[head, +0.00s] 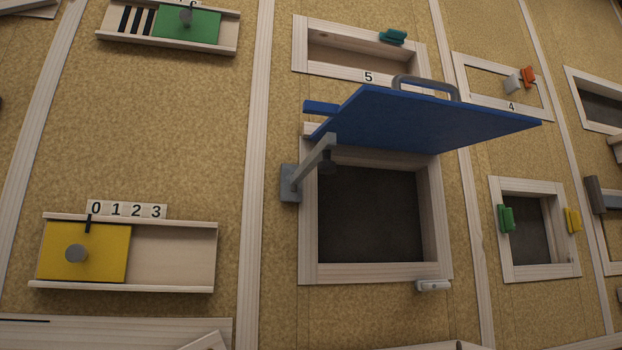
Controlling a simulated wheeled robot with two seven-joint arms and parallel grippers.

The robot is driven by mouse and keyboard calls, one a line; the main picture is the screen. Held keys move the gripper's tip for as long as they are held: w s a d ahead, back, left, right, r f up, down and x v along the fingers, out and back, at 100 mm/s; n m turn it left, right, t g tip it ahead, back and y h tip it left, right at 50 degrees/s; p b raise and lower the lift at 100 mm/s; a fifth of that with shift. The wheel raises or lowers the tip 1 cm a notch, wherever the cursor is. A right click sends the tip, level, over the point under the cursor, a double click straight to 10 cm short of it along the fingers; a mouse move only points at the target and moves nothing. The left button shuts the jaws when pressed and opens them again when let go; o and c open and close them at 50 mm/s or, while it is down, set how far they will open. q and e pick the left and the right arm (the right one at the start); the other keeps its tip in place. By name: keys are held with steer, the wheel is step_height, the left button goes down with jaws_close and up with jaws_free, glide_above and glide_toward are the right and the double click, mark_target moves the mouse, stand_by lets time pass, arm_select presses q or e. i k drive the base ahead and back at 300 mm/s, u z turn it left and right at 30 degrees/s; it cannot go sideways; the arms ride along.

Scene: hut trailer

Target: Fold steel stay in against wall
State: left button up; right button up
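The grey steel stay (313,163) is on the left side of a wooden-framed opening in the wall, in the head view. Its lower end sits at a grey bracket (290,184) on the left frame post. The stay sticks out from the wall, slanting up and right, and its free end is just under the blue flap (425,120). I cannot tell whether the stay touches the flap. The flap stands raised, jutting out from the top of the opening, with a grey handle (427,84) on it. Neither of my grippers is in view.
A small pale metal piece (433,286) is at the frame's lower right corner. A yellow sliding panel (84,252) with a grey knob is at left. A smaller framed opening with green (506,219) and yellow (573,220) pieces is at right. Bare wall lies left of the stay.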

mark_target(320, 157)
steer(key=k, duration=1.35)
steer(key=z, duration=0.2)
steer(key=i, duration=0.95)
steer(key=z, duration=0.45)
